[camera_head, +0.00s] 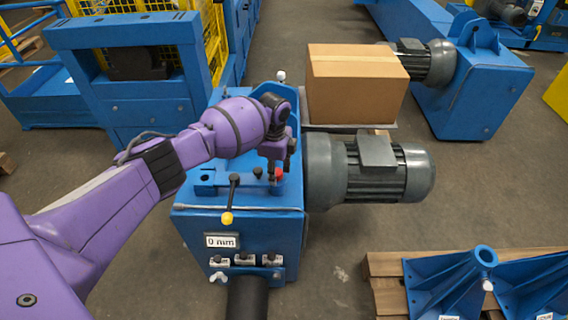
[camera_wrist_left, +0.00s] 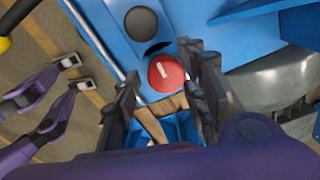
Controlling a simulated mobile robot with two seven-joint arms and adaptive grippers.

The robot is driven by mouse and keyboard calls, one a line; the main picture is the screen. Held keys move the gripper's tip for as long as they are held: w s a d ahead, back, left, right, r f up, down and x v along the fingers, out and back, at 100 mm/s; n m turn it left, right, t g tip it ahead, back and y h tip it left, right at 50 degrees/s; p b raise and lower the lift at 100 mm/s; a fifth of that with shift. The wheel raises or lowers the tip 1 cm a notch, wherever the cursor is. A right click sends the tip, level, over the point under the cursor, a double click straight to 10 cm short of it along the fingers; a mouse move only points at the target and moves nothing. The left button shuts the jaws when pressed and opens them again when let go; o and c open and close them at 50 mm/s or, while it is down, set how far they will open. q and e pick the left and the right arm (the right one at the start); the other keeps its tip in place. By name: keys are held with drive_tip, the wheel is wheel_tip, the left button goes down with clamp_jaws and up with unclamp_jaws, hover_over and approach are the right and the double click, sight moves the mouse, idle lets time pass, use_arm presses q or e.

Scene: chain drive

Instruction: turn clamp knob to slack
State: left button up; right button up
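The red clamp knob (camera_head: 277,173) is on top of the blue drive housing (camera_head: 245,195), and the gripper partly hides it in the head view. In the left wrist view the knob (camera_wrist_left: 166,75) is a round red disc with a short white mark, slightly slanted. My left gripper (camera_head: 276,158) points down right over the knob. In the left wrist view its two dark fingers (camera_wrist_left: 160,88) stand apart, one on each side of the knob, with a gap on the left side. Contact on the right side cannot be told.
A grey motor (camera_head: 370,170) sticks out right of the housing. A cardboard box (camera_head: 355,85) stands behind it. A yellow-tipped lever (camera_head: 227,217) and a "0 mm" display (camera_head: 222,240) are at the front. Blue brackets (camera_head: 455,285) lie on a pallet at lower right.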

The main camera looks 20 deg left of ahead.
use_arm(q)
clamp_jaws()
use_arm(e)
drive_tip(key=shift+s+d+f, duration=0.1)
drive_tip(key=shift+s+f, duration=0.05)
drive_tip(key=shift+s, duration=0.2)
